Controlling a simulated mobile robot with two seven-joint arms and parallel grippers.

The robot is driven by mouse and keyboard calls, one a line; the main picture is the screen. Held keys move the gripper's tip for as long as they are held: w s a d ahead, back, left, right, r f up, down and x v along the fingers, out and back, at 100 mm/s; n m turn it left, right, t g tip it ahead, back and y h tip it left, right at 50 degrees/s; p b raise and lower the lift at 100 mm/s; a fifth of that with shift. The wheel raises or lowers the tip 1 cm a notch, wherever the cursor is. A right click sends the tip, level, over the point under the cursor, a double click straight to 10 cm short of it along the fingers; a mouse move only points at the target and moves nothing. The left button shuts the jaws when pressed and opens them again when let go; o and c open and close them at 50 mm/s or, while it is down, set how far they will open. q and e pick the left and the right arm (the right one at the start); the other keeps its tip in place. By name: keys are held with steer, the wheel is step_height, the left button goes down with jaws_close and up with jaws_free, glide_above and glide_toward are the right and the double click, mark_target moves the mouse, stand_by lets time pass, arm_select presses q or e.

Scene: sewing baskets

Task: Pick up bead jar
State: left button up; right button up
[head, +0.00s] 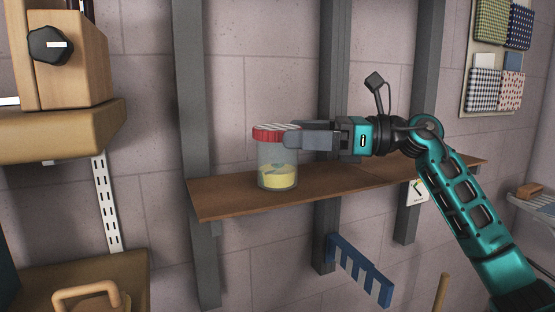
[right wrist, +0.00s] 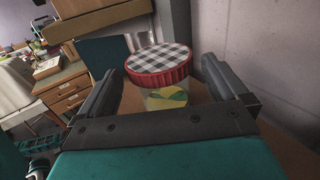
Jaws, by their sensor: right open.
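The bead jar (head: 277,165) stands upright on a brown wall shelf (head: 230,205). It is clear, with a red lid under a checked top and yellow contents low inside. My right gripper (head: 300,137) is at lid height and reaches in from the right in the head view. In the right wrist view the jar (right wrist: 160,70) sits between the two spread fingers of my right gripper (right wrist: 162,72), near their tips. A gap shows on each side of the lid, so the fingers are open and not closed on it. My left gripper is not in view.
Grey upright posts (head: 196,120) stand behind the shelf against the block wall. A wooden shelf (head: 60,130) with a box is at the left. A blue toothed rack (head: 358,270) hangs below. The shelf right of the jar looks clear under my arm.

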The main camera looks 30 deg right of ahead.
mark_target(276, 134)
steer(key=x, duration=0.4)
steer(key=shift+w+a+f+p, duration=0.15)
steer(key=shift+a+f+p, duration=0.05)
steer(key=shift+a+p, duration=0.2)
steer(key=shift+d, duration=0.1)
steer(key=c, duration=1)
